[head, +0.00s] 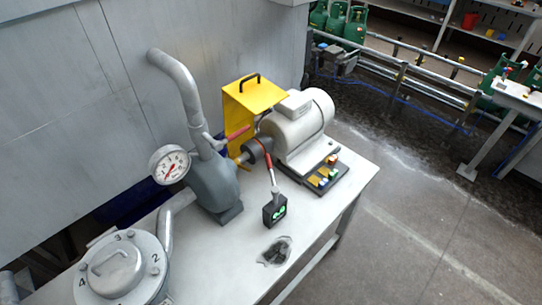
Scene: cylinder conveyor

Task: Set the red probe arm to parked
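A thin red arm (269,172) rises from a pale joint above a small black box (274,210) with a green-lit face on the bench. It stands nearly upright, leaning slightly left, and a dark tip or cable curves from its top toward the shaft. A second red bar, a lever (238,132), sticks out to the right from the grey pipe beside the yellow guard. I take the arm on the black box as the probe arm, but no label shows. Neither of my grippers is in view.
On the light bench (335,190) stand a grey pump (213,185) with a gauge (169,165), a yellow guard (253,95), a cream motor (298,120), and a numbered round lid (115,270). Dark debris (277,251) lies near the front edge. Open floor is at right.

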